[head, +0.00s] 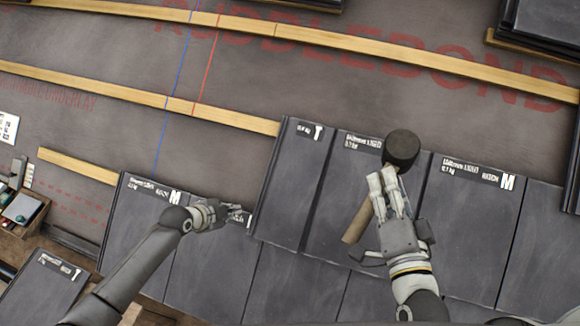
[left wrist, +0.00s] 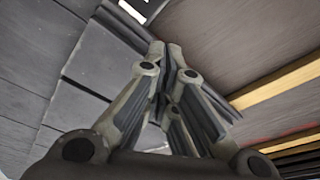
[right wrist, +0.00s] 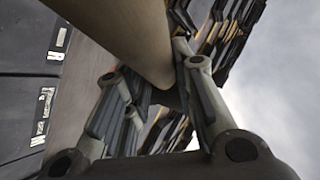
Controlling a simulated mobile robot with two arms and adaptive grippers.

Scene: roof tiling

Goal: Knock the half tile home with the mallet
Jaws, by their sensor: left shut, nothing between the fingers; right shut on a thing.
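The half tile (head: 290,185) is the narrow dark slate tile at the left end of the upper row, with a white-marked label along its top edge. The mallet has a black round head (head: 402,149) and a pale wooden handle (head: 357,222). My right gripper (head: 383,180) is shut on the handle just below the head and holds the mallet over the full tile right of the half tile. The handle fills the upper part of the right wrist view (right wrist: 125,35). My left gripper (head: 245,215) is shut and empty, by the half tile's lower left corner; contact is unclear.
Full tiles (head: 470,215) continue the upper row to the right, and a lower row (head: 135,225) runs beneath. Wooden battens (head: 225,115) cross the grey membrane, with blue and red lines. A tool box (head: 25,215) stands at left; tile stacks (head: 540,25) lie upper right.

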